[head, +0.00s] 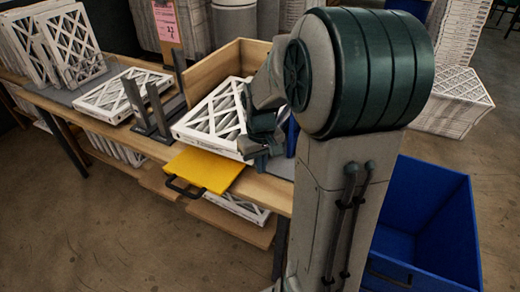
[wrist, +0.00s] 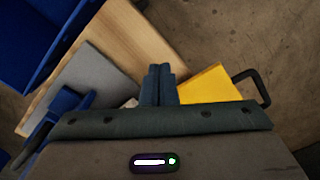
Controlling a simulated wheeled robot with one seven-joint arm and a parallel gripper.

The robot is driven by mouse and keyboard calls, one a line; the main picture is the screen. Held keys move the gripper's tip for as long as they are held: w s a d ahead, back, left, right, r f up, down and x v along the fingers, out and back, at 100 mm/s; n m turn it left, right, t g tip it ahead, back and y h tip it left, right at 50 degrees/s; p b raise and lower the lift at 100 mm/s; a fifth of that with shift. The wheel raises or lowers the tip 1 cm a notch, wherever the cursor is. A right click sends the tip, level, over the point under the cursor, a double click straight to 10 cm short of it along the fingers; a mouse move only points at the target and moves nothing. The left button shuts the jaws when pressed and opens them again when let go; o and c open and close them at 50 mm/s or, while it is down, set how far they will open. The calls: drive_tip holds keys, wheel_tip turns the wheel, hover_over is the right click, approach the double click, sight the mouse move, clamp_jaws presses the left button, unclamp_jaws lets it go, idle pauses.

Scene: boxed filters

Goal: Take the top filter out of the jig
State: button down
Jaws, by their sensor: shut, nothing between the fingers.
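The jig (head: 242,57) is a wooden corner fence on the bench in the head view. White-framed filters (head: 212,112) with a diagonal lattice lie flat in it, and the top one's right side is partly hidden by my arm. My gripper (head: 262,147) is at the front right corner of the filters, pointing down. In the wrist view my gripper's fingers (wrist: 158,72) are together with nothing between them. I cannot tell whether they touch the filter.
A yellow board (head: 203,169) with a black handle juts out from the bench front. Two dark uprights (head: 148,108) stand left of the jig. Another filter (head: 124,94) lies further left. A blue bin (head: 425,215) stands on the floor at right.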

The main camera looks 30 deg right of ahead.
drive_tip(key=shift+w+a+f+p, duration=0.15)
drive_tip(key=shift+w+f, duration=0.2)
drive_tip(key=shift+w, duration=0.35)
drive_tip(key=shift+w+d+f+p, duration=0.1)
drive_tip(key=shift+w+f, duration=0.3)
drive_tip(key=shift+w, duration=0.25)
drive_tip(key=shift+w+a+f+p, duration=0.15)
drive_tip(key=shift+w+f, duration=0.2)
drive_tip(key=shift+w, duration=0.35)
drive_tip(key=shift+d, duration=0.1)
drive_tip(key=shift+w, duration=1.25)
drive_tip(key=shift+s, duration=0.1)
drive_tip(key=s+r, duration=0.4)
drive_tip(key=r, duration=0.6)
